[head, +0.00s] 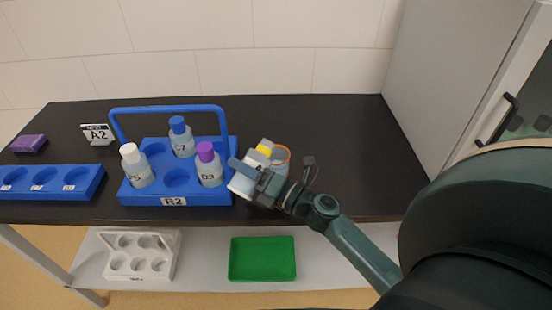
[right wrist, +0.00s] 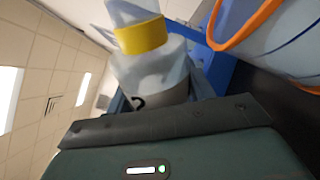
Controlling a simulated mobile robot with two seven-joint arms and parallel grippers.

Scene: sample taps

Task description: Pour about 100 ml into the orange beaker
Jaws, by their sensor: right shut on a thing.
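My right gripper (head: 262,180) is shut on a pale bottle with a yellow band at its neck (head: 264,149). In the head view the bottle leans, its neck up and right towards the orange beaker. The right wrist view shows the bottle (right wrist: 150,75) close up, with part of a dark label mark. The orange beaker (head: 284,153) has an orange rim and stands at the table's front, partly hidden by the bottle and gripper. Its rim and pale wall show in the right wrist view (right wrist: 285,45). I cannot tell any liquid level. My left gripper is not in view.
A blue carrier rack (head: 222,196) marked R2 holds bottles with white, blue and purple caps, just left of the gripper. A blue tray (head: 88,185), A2 sign (head: 98,133) and purple block (head: 29,144) lie further left. The dark table (head: 345,130) is clear at right.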

